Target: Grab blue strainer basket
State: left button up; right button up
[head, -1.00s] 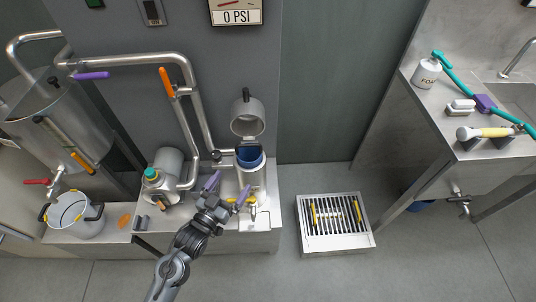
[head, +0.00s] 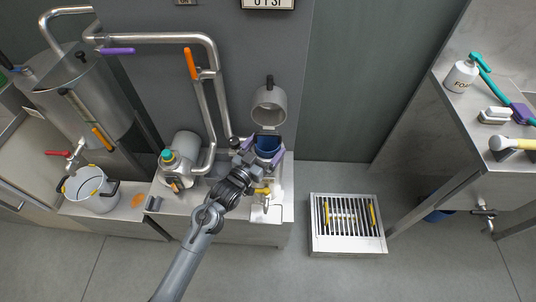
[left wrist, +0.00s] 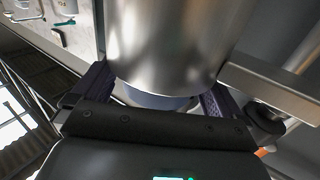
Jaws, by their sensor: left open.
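The blue strainer basket (head: 268,146) sits in the open steel strainer housing on the counter in the head view. Its round hinged lid (head: 269,104) stands raised behind it. My left gripper (head: 259,157) is at the near side of the housing, with its purple fingers apart on either side of the basket. In the left wrist view, the fingers of my left gripper (left wrist: 155,92) are spread, and a dull bluish curved surface shows between them below a large steel cylinder. I cannot tell whether the fingers touch the basket. My right gripper is out of view.
A steel pipe (head: 212,90) with an orange handle (head: 191,64) rises left of the housing. A white pot (head: 92,190) stands farther left. A floor drain grate (head: 347,216) lies right of the counter, with free floor around it.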

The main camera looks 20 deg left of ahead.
pick_arm(q)
jog(key=shift+w+d, duration=0.1)
jog(key=shift+w, duration=0.4)
jog(key=c, duration=1)
jog(key=shift+c, duration=0.2)
jog(key=shift+r, duration=0.15)
